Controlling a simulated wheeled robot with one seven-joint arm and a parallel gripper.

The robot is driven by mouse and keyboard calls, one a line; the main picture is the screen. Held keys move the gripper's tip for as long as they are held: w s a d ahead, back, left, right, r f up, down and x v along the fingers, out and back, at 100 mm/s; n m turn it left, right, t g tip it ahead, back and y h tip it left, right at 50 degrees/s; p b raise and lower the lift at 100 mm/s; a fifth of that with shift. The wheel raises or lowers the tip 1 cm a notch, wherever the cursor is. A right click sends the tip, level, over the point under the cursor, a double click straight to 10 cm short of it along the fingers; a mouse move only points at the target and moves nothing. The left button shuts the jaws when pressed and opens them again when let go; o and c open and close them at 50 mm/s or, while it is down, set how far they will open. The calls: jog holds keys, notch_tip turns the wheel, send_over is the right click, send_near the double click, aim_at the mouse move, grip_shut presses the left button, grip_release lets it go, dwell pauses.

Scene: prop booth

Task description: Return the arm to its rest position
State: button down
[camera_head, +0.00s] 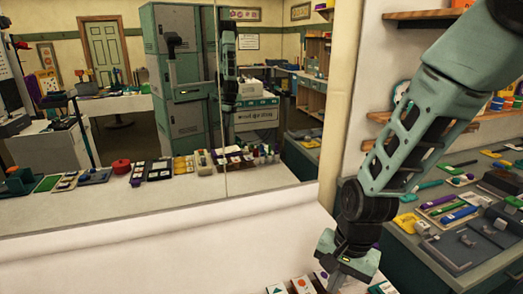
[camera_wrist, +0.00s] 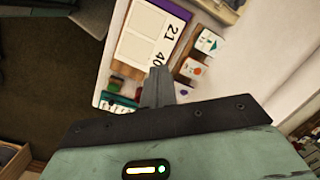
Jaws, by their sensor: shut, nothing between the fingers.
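My arm comes in from the upper right of the head view and reaches down to my gripper (camera_head: 338,284), which is low over the white counter (camera_head: 200,240). The fingertips are near the bottom edge of that view and partly cut off. In the wrist view my gripper (camera_wrist: 158,85) shows its fingers together, with nothing held between them. Small picture cards (camera_wrist: 195,68) lie near the fingers. A white board with the numbers 21 and 40 (camera_wrist: 138,48) lies just beyond them.
A large framed pane (camera_head: 130,190), perhaps a mirror, stands behind the counter and shows a room with green cabinets. At right, a green-grey bench (camera_head: 412,232) holds trays and tools, with wooden shelves (camera_head: 425,15) above. Dark floor (camera_wrist: 50,85) shows beyond the counter's edge.

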jog(key=s+a+r+n+h+b, duration=0.1)
jog(key=s+r+n, duration=1)
jog(key=s+n, duration=0.3)
jog(key=shift+s+a+r, duration=0.25)
jog(key=shift+s+r, duration=0.05)
jog(key=shift+s, duration=0.6)
jog(key=shift+a, duration=0.15)
